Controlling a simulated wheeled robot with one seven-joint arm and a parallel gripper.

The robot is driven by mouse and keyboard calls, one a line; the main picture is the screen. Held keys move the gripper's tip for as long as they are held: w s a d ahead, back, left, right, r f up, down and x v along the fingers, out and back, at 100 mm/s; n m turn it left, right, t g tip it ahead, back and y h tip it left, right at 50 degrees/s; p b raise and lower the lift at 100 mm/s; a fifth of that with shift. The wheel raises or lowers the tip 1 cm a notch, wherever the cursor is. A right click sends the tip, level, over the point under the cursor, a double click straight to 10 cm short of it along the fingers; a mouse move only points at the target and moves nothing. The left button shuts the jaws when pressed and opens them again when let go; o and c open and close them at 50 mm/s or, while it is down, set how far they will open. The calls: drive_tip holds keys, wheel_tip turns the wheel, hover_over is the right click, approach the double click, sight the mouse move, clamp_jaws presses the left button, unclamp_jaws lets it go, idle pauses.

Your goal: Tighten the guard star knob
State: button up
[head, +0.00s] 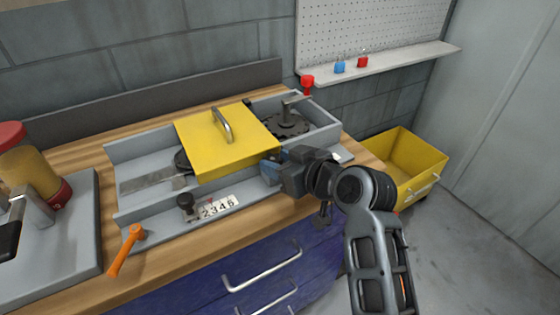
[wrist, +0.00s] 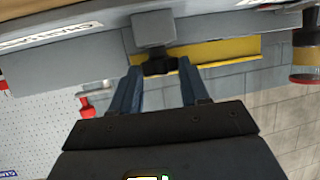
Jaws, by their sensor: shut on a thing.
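The yellow guard (head: 215,145) sits over the grey machine bed, with a metal handle on top. My gripper (head: 270,170) is at the guard's front right corner, where it hides the star knob in the head view. In the wrist view, a dark knob (wrist: 160,66) on a grey block (wrist: 153,28) lies between the blue fingertips of my gripper (wrist: 160,68). My gripper is shut on this star knob. The knob's lobes are too dark to make out.
A black knob (head: 186,201) stands beside a number scale (head: 217,208) at the bed's front. An orange-handled tool (head: 124,252) lies at the bench's front left. A yellow bin (head: 405,165) is right of the bench. A red knob (head: 307,83) stands at the back.

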drive_tip(key=shift+c, duration=0.4)
drive_tip(key=shift+s+m+h+p, duration=0.1)
drive_tip(key=shift+m+h+p, duration=0.2)
drive_tip(key=shift+p, duration=0.15)
drive_tip(key=shift+s+a+r+m+t+h+p, duration=0.1)
drive_tip(key=shift+a+m+t+h+p, duration=0.05)
drive_tip(key=shift+m+t+h+p, duration=0.4)
drive_tip(key=shift+s+a+r+m+t+h+p, duration=0.15)
drive_tip(key=shift+m+t+h+p, duration=0.2)
drive_tip(key=shift+m+h+p, duration=0.3)
drive_tip(key=shift+a+f+m+t+h, duration=0.25)
drive_tip(key=shift+m+t+h, duration=0.15)
drive_tip(key=shift+m+h, duration=0.4)
drive_tip(key=shift+m+t+h, duration=0.3)
drive_tip(key=shift+m+h, duration=0.3)
drive_tip(key=shift+h, duration=0.1)
drive_tip(key=o, duration=1.1)
drive_tip(key=shift+c, duration=0.2)
